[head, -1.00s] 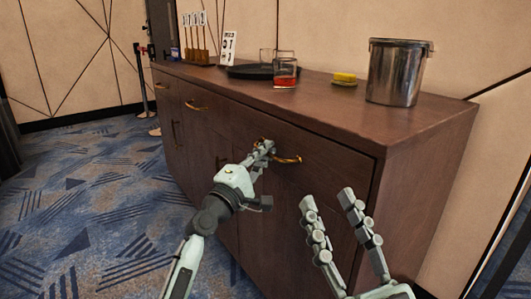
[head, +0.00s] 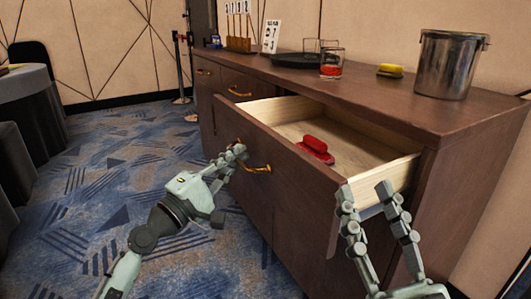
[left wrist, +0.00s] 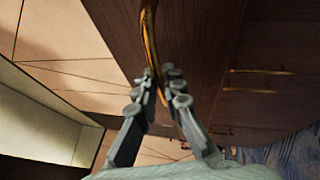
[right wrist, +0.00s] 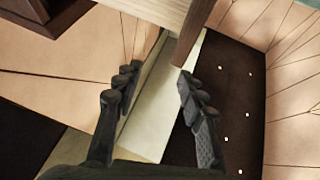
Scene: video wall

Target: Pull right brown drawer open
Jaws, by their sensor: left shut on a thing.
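The right brown drawer (head: 285,160) stands well open from the dark brown cabinet, showing its pale wooden inside. A red object with a handle (head: 316,149) lies in it. The drawer's brass handle (head: 258,169) is on the front, and it also shows in the left wrist view (left wrist: 149,35). My left gripper (head: 233,156) is shut on the left end of this handle; in the left wrist view its fingers (left wrist: 165,85) close around the bar. My right gripper (head: 364,192) is open and empty in front of the drawer's right end.
On the cabinet top (head: 390,105) stand a metal bucket (head: 449,65), a yellow sponge (head: 391,70), glasses (head: 331,63) and a black tray (head: 295,61). A closed left drawer (head: 248,86) is further along. Carpeted floor (head: 110,170) is free to the left; a covered table (head: 30,95) stands beyond.

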